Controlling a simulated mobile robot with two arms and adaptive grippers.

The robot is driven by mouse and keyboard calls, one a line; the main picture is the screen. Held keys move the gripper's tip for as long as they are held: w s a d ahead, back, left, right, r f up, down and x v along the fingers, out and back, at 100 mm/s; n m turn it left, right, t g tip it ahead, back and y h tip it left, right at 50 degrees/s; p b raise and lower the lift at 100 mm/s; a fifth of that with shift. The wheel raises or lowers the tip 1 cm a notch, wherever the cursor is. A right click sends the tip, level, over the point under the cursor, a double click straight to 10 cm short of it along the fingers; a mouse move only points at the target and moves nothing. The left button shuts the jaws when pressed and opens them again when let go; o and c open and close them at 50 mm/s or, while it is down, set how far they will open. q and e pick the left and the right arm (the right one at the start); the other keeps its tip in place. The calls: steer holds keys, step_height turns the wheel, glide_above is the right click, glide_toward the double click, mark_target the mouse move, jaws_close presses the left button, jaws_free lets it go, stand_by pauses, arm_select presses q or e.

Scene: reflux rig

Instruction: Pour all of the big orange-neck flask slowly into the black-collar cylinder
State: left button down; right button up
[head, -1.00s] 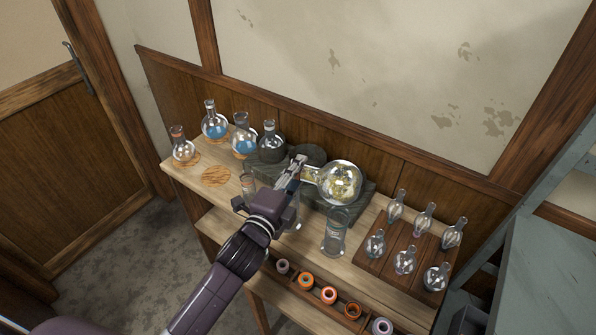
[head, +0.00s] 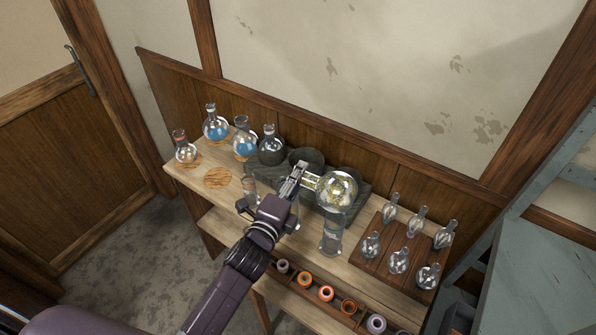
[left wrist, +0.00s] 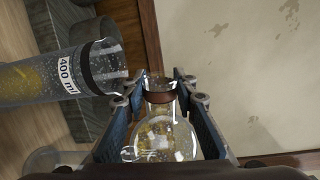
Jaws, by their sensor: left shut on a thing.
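My left gripper (head: 298,172) is shut on the neck of the big orange-neck flask (head: 338,190). The flask lies tipped about level, bulb to the right and mouth to the left, with yellowish contents showing in the bulb. In the left wrist view its orange-brown neck band (left wrist: 159,97) sits between the fingers. The black-collar cylinder (left wrist: 88,72), marked 400 ml, stands beside and below the flask's mouth there, with yellow contents inside. In the head view my gripper and arm mostly hide that spot. I cannot make out a stream between them.
Another glass cylinder (head: 331,236) stands below the bulb. Several round flasks (head: 245,143) stand at the back left, and small glass vessels (head: 398,261) on a wooden board at the right. A rack of coloured rings (head: 326,293) runs along the front.

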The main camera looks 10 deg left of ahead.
step_height(320, 180, up, 2)
steer(key=shift+r+p, duration=0.1)
steer(key=shift+p, duration=0.8)
